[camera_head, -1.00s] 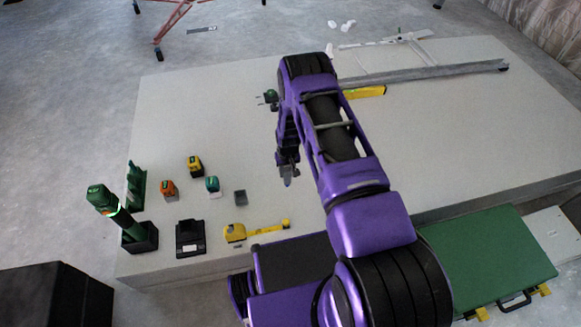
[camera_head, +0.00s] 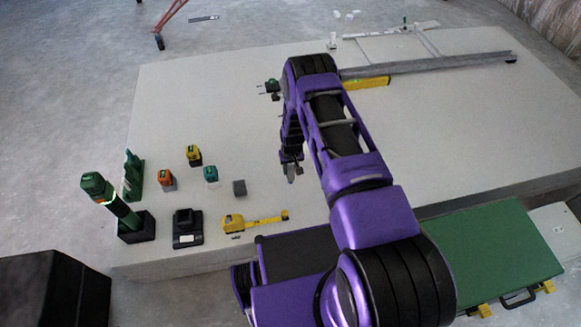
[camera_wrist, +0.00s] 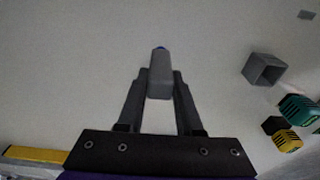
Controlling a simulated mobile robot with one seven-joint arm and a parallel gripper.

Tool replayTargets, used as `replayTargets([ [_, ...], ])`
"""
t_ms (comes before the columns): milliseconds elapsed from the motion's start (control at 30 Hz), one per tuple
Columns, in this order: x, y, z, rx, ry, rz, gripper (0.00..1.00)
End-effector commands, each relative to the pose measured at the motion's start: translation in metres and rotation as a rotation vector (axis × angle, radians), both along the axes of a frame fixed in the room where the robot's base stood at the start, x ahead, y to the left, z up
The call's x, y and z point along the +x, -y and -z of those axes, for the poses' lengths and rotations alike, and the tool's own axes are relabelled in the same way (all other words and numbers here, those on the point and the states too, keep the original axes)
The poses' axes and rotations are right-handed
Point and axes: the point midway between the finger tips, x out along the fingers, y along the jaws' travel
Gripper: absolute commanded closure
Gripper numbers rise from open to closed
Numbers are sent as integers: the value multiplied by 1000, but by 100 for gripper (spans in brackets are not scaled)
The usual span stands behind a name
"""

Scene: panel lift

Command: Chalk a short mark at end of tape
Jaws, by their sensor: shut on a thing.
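My gripper (camera_head: 291,170) hangs over the pale board, beyond the tape measure in the head view. In the wrist view my gripper (camera_wrist: 160,88) is shut on a grey, blocky piece with a dark bluish tip (camera_wrist: 159,70), probably the chalk in a holder. The yellow tape measure (camera_head: 232,223) lies near the board's front edge. Its yellow tape (camera_head: 265,220) is drawn out to the right and ends in a small yellow end piece (camera_head: 285,215). The tape is outside the wrist view. I cannot tell how high the tip is above the board.
The pale board (camera_head: 430,140) is mostly clear. A grey open box (camera_head: 239,187) stands left of my gripper, beside several small coloured tools. A black dock (camera_head: 187,228) and green tool (camera_head: 107,200) stand at left. A yellow level (camera_head: 367,82) and long grey rail (camera_head: 430,65) lie behind.

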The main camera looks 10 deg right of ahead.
Motion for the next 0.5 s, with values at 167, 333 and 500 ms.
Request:
replayTargets([
  [167, 0, 0, 11, 0, 0, 0, 100],
  [333, 0, 0, 11, 0, 1, 0, 100],
  [500, 0, 0, 11, 0, 0, 0, 100],
])
